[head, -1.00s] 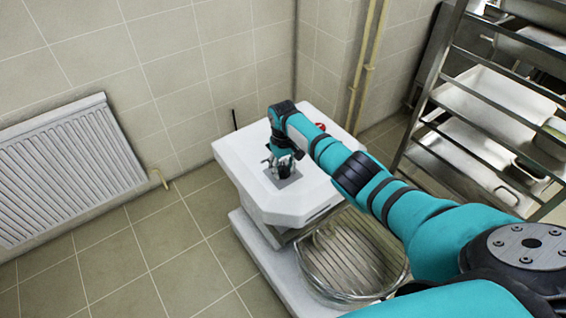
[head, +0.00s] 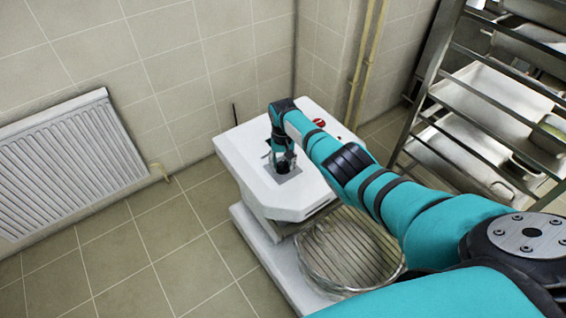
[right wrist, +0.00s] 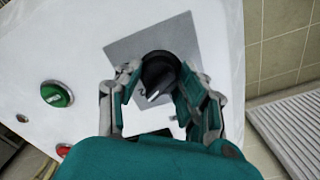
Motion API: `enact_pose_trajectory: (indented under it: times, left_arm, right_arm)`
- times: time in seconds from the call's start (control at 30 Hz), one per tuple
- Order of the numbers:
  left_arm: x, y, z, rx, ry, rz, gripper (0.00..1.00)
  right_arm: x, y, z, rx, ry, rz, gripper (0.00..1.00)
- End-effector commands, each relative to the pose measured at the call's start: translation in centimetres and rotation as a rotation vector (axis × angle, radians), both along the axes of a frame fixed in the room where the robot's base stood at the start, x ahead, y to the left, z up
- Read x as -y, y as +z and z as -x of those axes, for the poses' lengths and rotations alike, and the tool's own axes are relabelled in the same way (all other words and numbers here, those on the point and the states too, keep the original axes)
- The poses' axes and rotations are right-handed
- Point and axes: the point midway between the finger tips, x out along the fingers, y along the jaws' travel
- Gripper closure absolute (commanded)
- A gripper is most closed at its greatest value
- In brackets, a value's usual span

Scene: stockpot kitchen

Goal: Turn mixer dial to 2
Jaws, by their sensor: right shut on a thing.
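The mixer (head: 302,191) is a white machine in the corner, with a guarded bowl (head: 345,250) at its lower front. Its black dial (right wrist: 159,72) sits on a grey square plate (right wrist: 130,52) on the white top, with a pale pointer line toward the lower part of the right wrist view. My right gripper (head: 284,165) is at the dial from above. In the right wrist view its fingers (right wrist: 158,92) stand on both sides of the dial, closed on it. My left gripper is not in view.
A green button (right wrist: 56,94) and a red button (right wrist: 63,150) are on the mixer top beside the dial. A metal rack with trays (head: 490,100) stands at the right. A radiator (head: 70,165) is on the left wall. The tiled floor at the left is clear.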

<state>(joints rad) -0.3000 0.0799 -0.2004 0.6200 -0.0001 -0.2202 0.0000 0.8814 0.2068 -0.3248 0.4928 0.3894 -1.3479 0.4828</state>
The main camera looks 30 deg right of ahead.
Motion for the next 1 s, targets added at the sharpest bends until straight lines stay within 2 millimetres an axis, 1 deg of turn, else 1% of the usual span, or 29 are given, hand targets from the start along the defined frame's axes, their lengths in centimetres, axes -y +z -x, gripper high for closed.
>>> enact_pose_trajectory:
  times: [0.23, 0.27, 0.43, 0.77, 0.87, 1.0]
  left_arm:
    - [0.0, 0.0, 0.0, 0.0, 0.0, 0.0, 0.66]
    - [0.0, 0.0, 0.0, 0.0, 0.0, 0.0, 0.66]
    - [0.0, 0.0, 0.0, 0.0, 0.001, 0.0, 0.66]
    - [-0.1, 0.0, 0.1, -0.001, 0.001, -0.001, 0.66]
    - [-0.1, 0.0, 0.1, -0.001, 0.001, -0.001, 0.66]
    - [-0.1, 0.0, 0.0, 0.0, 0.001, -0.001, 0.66]
  right_arm:
    - [-0.1, 0.1, -0.1, 0.004, 0.001, -0.001, 0.94]
    - [-0.1, 0.1, -0.1, 0.004, 0.001, -0.001, 0.6]
    - [-0.1, 0.1, -0.1, 0.004, 0.002, -0.001, 0.38]
    - [0.0, 0.2, -0.1, 0.001, 0.002, 0.0, 0.37]
    - [0.0, 0.8, -0.1, 0.004, 0.002, 0.0, 0.37]
    - [0.0, 2.7, -0.1, 0.005, 0.003, 0.001, 0.37]
